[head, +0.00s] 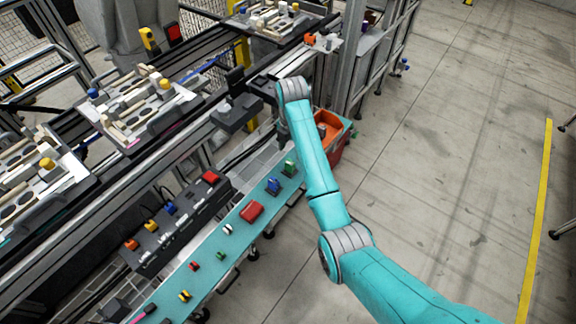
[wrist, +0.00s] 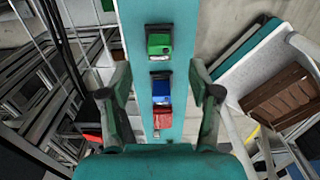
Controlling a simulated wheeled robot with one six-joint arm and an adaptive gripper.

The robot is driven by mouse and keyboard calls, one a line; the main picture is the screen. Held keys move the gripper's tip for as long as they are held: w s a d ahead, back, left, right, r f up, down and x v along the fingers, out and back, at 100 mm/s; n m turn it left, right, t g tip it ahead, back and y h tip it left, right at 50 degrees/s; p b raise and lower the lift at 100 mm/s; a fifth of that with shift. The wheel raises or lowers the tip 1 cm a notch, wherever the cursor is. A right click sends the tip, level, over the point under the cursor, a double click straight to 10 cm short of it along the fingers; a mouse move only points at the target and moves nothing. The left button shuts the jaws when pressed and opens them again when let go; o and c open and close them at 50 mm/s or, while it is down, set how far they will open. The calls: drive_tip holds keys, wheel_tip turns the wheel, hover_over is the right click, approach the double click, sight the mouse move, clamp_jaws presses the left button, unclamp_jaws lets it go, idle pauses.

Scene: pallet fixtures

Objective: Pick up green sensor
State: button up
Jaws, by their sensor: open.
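The green sensor (head: 290,168) is a small green block with a dark part, standing near the far end of a narrow teal shelf (head: 240,215). In the wrist view the green sensor (wrist: 159,43) lies ahead of my gripper (wrist: 160,82), roughly centred between its fingers. The gripper is open and empty, its two fingers spread on either side of the shelf, and it is apart from the sensor. In the head view my arm's end hangs over the shelf's far end, and its fingers are mostly hidden.
A blue block (head: 273,185) and a red block (head: 251,211) stand in line behind the sensor, with several smaller coloured parts further along. A dark fixture box (head: 178,222) runs beside the shelf. An orange-red bin (head: 337,146) stands past its end.

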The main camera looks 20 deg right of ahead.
sight(290, 162)
drive_tip(key=shift+s+a+f, duration=0.1)
drive_tip(key=shift+a+f, duration=0.05)
drive_tip(key=shift+f, duration=2)
drive_tip(key=shift+a+f, duration=0.1)
drive_tip(key=shift+f, duration=2)
clamp_jaws()
